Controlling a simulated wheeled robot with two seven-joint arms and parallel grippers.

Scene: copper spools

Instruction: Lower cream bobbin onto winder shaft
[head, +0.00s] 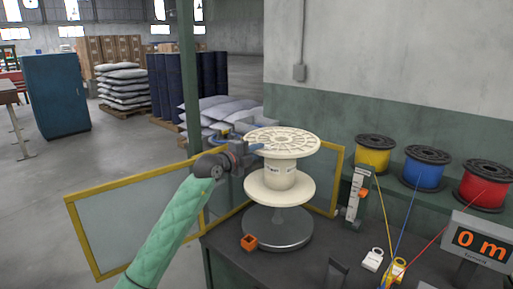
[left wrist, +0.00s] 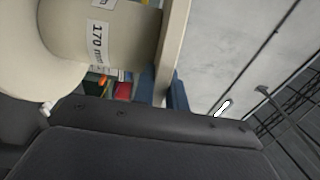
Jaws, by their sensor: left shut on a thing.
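The cream bobbin (head: 280,178) is upright, with a wide top flange, a labelled core and a lower flange. It is above the grey round plate of the winder (head: 278,236). My left gripper (head: 256,147) comes in from the left and is shut on the rim of the top flange. In the left wrist view the flange lies at the blue fingers (left wrist: 172,92), and the bobbin's core (left wrist: 110,40) carries a "170 mm" label. My right gripper is out of view.
A yellow-framed guard (head: 85,240) stands behind and left of the winder. A gauge (head: 356,205) stands to the right, with yellow, blue and red spools (head: 424,172) and a "0 m" display (head: 480,243).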

